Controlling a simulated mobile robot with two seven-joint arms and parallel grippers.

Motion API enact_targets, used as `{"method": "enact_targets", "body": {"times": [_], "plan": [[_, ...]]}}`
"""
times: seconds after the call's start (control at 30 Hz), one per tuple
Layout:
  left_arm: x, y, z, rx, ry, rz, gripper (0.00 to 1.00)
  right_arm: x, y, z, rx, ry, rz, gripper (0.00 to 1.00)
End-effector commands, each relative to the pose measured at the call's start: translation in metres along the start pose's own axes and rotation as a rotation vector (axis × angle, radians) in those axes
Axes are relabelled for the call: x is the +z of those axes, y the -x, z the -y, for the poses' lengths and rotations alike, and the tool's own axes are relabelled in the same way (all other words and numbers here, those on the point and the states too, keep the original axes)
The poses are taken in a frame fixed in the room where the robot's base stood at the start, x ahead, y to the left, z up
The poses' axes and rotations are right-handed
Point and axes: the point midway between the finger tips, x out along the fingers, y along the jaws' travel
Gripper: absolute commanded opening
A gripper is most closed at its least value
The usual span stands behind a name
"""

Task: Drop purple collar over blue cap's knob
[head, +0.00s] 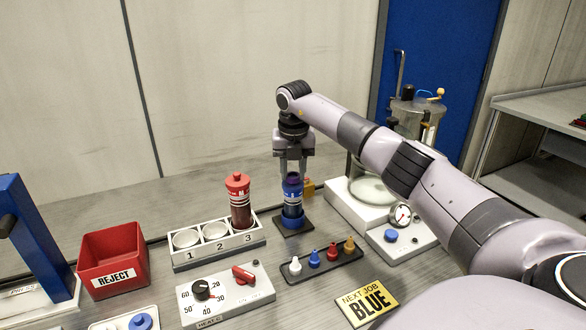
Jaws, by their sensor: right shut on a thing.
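A blue bottle (292,205) with a pale label band stands upright on a small dark square pad (294,227) at the middle of the table. My right gripper (292,174) points down right above it and is shut on a dark purple collar (292,178) at the bottle's top. The blue cap and its knob are mostly hidden by the collar and fingers, so I cannot tell whether the collar sits around the knob or just above it. My left gripper is not in view.
Left of the bottle, a red-capped bottle (240,203) stands in slot 3 of a white numbered rack (190,257). In front lies a dark tray (345,262) of small coloured nozzles. A glass-vessel machine (350,190) stands close on the right. A red reject bin (112,258) is farther left.

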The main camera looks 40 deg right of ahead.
Motion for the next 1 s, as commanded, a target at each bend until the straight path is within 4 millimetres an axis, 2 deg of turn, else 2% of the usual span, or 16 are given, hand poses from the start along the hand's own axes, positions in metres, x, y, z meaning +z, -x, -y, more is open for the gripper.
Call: {"method": "enact_targets", "body": {"times": [0.93, 0.97, 1.0], "plan": [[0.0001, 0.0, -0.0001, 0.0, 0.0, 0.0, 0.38, -0.001, -0.005, 0.0002, 0.0, 0.0, 0.0, 0.08], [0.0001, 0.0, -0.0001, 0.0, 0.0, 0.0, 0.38, -0.001, -0.005, 0.0002, 0.0, 0.0, 0.0, 0.39], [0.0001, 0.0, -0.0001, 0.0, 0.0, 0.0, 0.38, -0.001, -0.005, 0.0002, 0.0, 0.0, 0.0, 0.52]]}}
